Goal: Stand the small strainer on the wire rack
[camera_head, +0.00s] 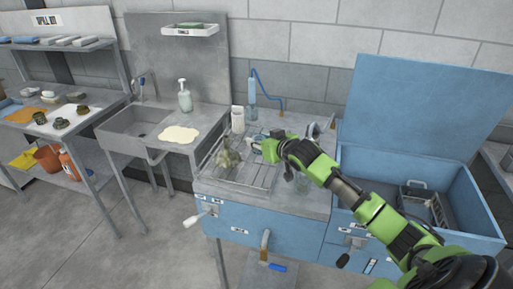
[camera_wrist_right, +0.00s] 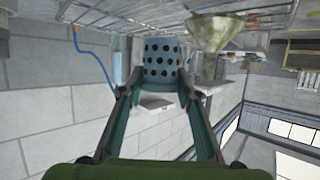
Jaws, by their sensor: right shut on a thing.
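The small strainer (camera_wrist_right: 162,58) is a blue-grey cup with rows of dark holes. My right gripper (camera_wrist_right: 157,88) is shut on it, one finger on each side. In the head view my right gripper (camera_head: 271,149) is over the back part of the wire rack (camera_head: 252,185), and little of the strainer shows there. The rack also shows at the top of the wrist view (camera_wrist_right: 110,17), which is upside down. I cannot tell whether the strainer touches the rack. My left gripper is not in view.
A dull metal funnel (camera_head: 228,160) stands on the rack left of my gripper; it is close to the strainer in the wrist view (camera_wrist_right: 217,30). A white container (camera_head: 238,119) and a clear bottle with a blue hose (camera_head: 252,90) stand behind. A blue open bin (camera_head: 400,170) is at right.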

